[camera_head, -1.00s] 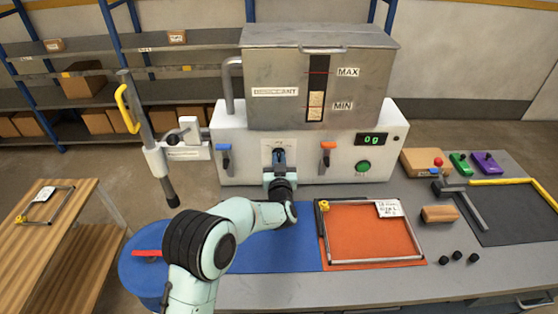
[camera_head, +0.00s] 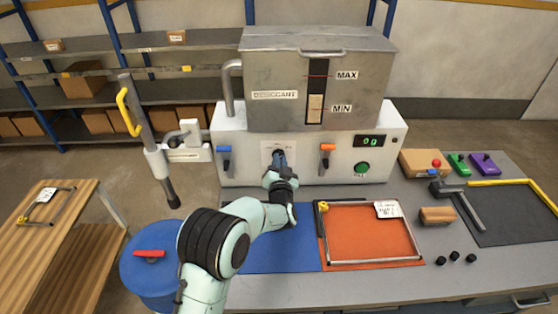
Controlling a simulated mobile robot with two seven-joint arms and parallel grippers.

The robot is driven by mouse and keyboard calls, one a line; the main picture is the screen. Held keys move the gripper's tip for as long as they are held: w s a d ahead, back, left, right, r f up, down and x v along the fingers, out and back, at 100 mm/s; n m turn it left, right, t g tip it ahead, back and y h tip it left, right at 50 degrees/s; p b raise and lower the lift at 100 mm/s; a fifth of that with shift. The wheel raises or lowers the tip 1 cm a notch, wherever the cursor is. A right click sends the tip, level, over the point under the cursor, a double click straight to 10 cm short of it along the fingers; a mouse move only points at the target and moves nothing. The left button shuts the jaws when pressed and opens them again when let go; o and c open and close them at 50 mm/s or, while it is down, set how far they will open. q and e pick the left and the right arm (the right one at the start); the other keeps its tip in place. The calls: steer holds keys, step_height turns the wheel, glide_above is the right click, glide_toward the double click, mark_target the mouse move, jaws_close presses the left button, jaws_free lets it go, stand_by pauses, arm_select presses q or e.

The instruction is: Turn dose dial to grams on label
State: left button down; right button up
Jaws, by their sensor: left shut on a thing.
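The desiccant doser (camera_head: 225,175) stands at the back of the bench, a white base with a grey metal hopper (camera_head: 270,65) on top. The dose dial sits on its pale plate (camera_head: 266,148) on the front face, mostly hidden by my left gripper (camera_head: 279,158). My left gripper is shut on the dial. The display (camera_head: 370,141) reads 0 g. A small white label (camera_head: 387,209) lies at the upper right of the framed orange mat (camera_head: 370,235); its writing is too small to read surely. My right gripper is not in view.
A blue lever (camera_head: 224,157) and an orange lever (camera_head: 327,154) flank the dial, with a green button (camera_head: 362,169) further right. A blue mat (camera_head: 290,255) lies under my left arm. A blue drum (camera_head: 150,280) stands left of the bench.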

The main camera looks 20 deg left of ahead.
arm_select(q)
steer(key=shift+m+p, duration=0.65)
steer(key=shift+m, duration=1.65)
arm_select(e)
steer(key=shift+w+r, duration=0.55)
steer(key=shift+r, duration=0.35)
arm_select(q)
steer(key=c, duration=1.2)
jaws_free()
steer(key=shift+o, duration=0.2)
steer(key=b+v, duration=0.2)
steer(key=v, duration=1.1)
steer(key=shift+s, duration=0.2)
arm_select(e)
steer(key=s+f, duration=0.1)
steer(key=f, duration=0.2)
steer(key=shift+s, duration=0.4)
arm_select(q)
steer(key=shift+d+f, duration=0.1)
steer(key=shift+d, duration=0.05)
